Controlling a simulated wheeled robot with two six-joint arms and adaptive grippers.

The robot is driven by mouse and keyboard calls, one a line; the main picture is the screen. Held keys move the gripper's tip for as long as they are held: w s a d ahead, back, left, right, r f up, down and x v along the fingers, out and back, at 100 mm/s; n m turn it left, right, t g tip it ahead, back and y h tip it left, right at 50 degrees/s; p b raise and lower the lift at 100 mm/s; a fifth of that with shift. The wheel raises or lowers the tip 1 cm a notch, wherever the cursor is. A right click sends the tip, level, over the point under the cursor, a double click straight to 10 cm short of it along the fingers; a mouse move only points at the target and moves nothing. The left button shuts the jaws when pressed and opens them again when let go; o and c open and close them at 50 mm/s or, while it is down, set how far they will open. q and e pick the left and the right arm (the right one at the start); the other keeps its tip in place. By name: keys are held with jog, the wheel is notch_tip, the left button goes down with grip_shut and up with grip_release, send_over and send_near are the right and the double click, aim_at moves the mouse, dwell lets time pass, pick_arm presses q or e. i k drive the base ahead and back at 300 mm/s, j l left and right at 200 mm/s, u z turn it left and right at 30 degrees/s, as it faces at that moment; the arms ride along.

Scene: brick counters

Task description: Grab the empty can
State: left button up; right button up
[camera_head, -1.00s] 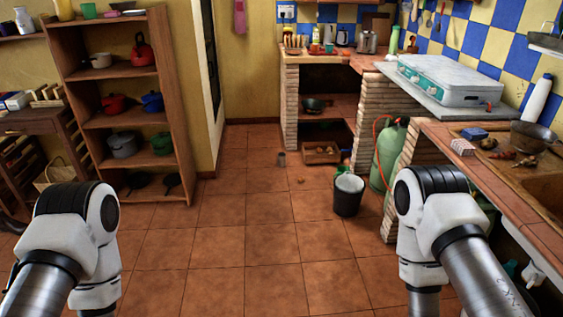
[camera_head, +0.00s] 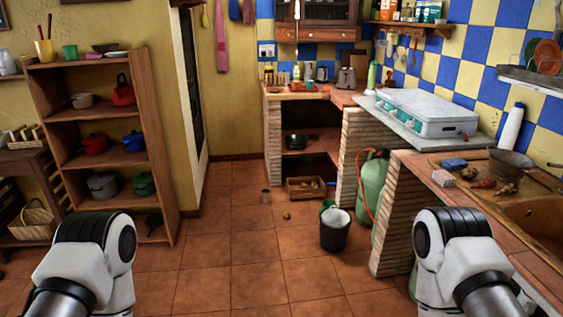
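Only links of my two arms show at the lower left and lower right. Neither gripper is in view.
A dark bucket (camera_head: 334,236) and a small round brown object (camera_head: 287,216) are on the floor nearby. A wooden crate (camera_head: 305,194) sits under the brick counter. A green gas bottle (camera_head: 372,187) stands at right, a wooden shelf (camera_head: 153,104) at left. The middle floor is clear.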

aim_at(266, 196)
jog(key=i, duration=2.8)
jog(key=i+z, duration=0.1)
jog(key=i, duration=0.5)
jog(key=i+j, duration=0.1)
jog(key=i, duration=0.45)
jog(key=i+j+z, duration=0.15)
jog(key=i, duration=0.45)
jog(key=i+j, duration=0.1)
jog(key=i, duration=0.45)
jog(key=l+z, duration=0.05)
